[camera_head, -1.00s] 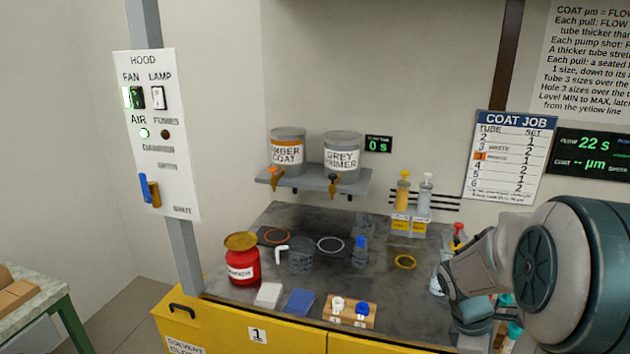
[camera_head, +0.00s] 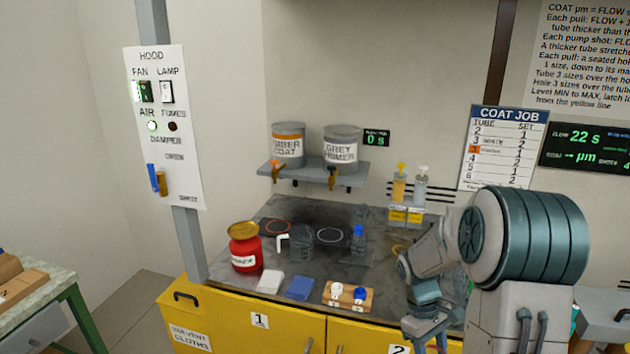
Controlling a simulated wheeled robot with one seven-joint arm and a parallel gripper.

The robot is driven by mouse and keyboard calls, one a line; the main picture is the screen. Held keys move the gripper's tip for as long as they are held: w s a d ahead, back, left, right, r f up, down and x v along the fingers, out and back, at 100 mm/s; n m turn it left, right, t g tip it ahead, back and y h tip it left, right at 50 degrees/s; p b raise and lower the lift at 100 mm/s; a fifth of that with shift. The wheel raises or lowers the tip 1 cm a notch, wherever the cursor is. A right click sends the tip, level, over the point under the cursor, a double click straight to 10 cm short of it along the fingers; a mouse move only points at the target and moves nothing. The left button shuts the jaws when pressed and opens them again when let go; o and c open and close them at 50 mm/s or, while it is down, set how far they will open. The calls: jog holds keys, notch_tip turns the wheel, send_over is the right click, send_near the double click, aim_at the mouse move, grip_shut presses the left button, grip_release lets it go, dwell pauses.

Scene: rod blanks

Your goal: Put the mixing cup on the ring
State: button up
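A clear grey cup (camera_head: 301,243), which looks like the mixing cup, stands on the dark bench top with a white handle-like piece at its left. I cannot tell which ring is meant. My gripper (camera_head: 426,334) hangs at the bench's front edge, right of the cup and well apart from it. Its fingertips are not clear and nothing is seen in it.
A blue-topped bottle (camera_head: 358,240) stands right of the cup. Two paint cans (camera_head: 341,149) sit on a shelf (camera_head: 313,174) above.

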jog(key=w+a+f+m+y, duration=0.2)
jog(key=w+a+f+m, duration=0.3)
jog(key=a+f, duration=0.3)
jog(key=shift+a+f+m+g+y, duration=0.35)
jog(key=shift+a+m, duration=0.45)
jog(key=shift+a, duration=0.4)
jog(key=shift+d, duration=0.1)
